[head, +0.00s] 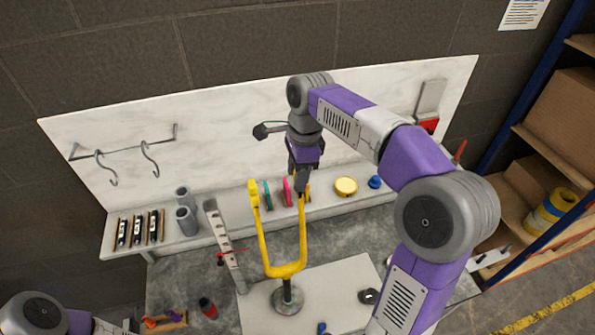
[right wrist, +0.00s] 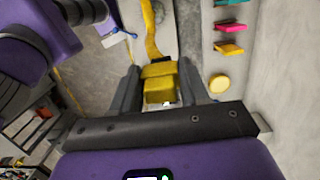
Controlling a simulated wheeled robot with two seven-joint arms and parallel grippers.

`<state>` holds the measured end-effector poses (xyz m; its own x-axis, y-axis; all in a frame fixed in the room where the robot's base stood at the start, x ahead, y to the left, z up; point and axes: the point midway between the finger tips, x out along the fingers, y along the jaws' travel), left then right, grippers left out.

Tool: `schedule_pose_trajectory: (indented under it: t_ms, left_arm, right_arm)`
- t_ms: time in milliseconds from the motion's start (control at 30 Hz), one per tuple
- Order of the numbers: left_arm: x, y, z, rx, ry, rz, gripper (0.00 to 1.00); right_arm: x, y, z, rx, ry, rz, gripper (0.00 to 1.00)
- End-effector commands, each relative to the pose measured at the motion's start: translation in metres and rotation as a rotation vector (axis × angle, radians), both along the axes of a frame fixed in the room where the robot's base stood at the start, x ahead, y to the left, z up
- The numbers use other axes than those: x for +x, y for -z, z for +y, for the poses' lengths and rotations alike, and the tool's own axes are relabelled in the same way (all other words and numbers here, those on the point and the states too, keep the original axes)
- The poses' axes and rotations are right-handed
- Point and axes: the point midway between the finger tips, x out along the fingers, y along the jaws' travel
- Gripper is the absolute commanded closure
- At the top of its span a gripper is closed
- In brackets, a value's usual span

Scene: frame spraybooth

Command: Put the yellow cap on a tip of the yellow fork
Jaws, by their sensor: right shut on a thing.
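The yellow fork (head: 286,269) stands upright on a round base at the workbench, with two prongs pointing up. Its left tip (head: 253,188) is wider than the prong below it. My right gripper (head: 302,180) comes down from above at the right prong's tip and largely covers it. In the right wrist view, my right gripper's fingers (right wrist: 158,88) are shut on the yellow cap (right wrist: 159,92), a blocky piece. The fork's prong (right wrist: 151,32) runs up to it and looks in line with it. I cannot tell how far the cap sits over the tip. My left gripper is out of view.
A shelf behind the fork holds a round yellow lid (head: 346,187), a blue knob (head: 375,182), pink (head: 287,191) and teal pieces, and grey cups (head: 186,216). A perforated metal upright (head: 224,246) stands left of the fork. A black ring (head: 368,296) lies on the white board.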

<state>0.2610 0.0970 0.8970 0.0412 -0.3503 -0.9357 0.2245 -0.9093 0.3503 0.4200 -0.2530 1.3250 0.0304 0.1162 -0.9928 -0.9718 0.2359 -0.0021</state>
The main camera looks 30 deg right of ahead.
Motion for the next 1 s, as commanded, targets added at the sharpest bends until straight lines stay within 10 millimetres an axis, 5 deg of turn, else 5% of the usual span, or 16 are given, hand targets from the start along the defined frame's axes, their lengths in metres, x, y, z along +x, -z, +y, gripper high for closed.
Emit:
schedule_pose_trajectory:
  t_ms: [1000]
  left_arm:
    - [0.000,0.014,0.000,0.000,0.000,0.000,0.57]
  right_arm:
    - [0.000,0.021,0.000,0.000,0.000,0.000,0.94]
